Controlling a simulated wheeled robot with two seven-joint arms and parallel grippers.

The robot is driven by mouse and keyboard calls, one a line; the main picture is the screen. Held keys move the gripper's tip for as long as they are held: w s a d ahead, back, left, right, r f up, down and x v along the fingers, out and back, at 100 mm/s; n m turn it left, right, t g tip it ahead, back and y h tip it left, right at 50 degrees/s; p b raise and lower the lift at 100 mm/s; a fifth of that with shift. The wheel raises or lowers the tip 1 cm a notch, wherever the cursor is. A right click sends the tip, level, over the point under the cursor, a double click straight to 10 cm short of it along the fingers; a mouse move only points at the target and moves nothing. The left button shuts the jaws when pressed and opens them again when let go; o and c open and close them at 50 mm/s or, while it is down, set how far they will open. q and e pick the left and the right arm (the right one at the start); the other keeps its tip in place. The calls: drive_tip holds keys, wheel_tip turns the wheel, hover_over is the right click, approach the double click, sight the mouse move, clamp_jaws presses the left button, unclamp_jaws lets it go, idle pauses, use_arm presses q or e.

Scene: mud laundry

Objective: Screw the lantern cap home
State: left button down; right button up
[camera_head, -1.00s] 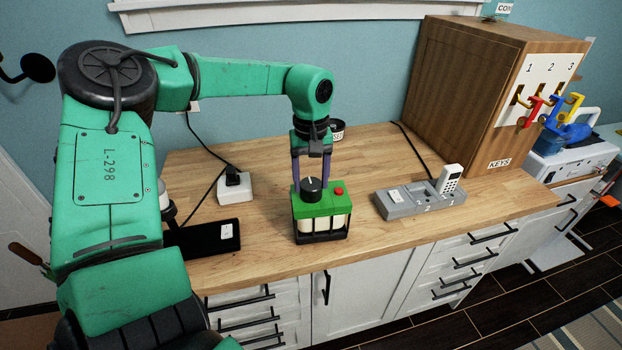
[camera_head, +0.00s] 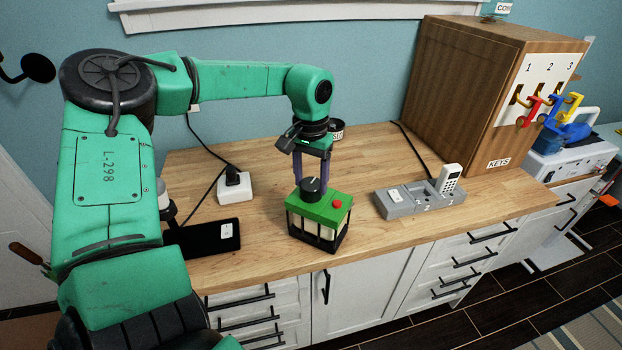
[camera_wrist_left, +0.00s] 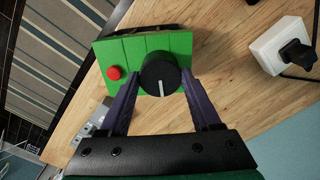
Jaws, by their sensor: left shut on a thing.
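The lantern has a green top (camera_head: 322,209) with a round black knob (camera_head: 311,188) and a red button on it. Below the green top is a black frame (camera_head: 322,247) with pale cells, standing on the wooden counter. My left gripper (camera_head: 312,183) points down from above, its purple fingers on either side of the knob and shut on it. In the left wrist view the knob (camera_wrist_left: 160,74) with its white line sits between the fingertips, and the green top (camera_wrist_left: 118,54) shows around it. The seam under the green top is too small to judge. My right gripper is out of view.
On the counter (camera_head: 270,165), a white socket box (camera_head: 235,187) and a black tablet (camera_head: 205,238) lie left of the lantern. A grey dock (camera_head: 405,202) with a white handset (camera_head: 449,178) is to its right. A wooden key cabinet (camera_head: 460,85) stands behind right.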

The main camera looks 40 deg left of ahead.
use_arm(q)
drive_tip(key=shift+m, duration=0.5)
drive_tip(key=shift+c, duration=0.4)
unclamp_jaws()
drive_tip(key=shift+o, duration=0.3)
drive_tip(key=shift+a+f, duration=0.1)
drive_tip(key=c, duration=0.4)
wheel_tip(320, 180, up, 7)
drive_tip(key=p, duration=0.5)
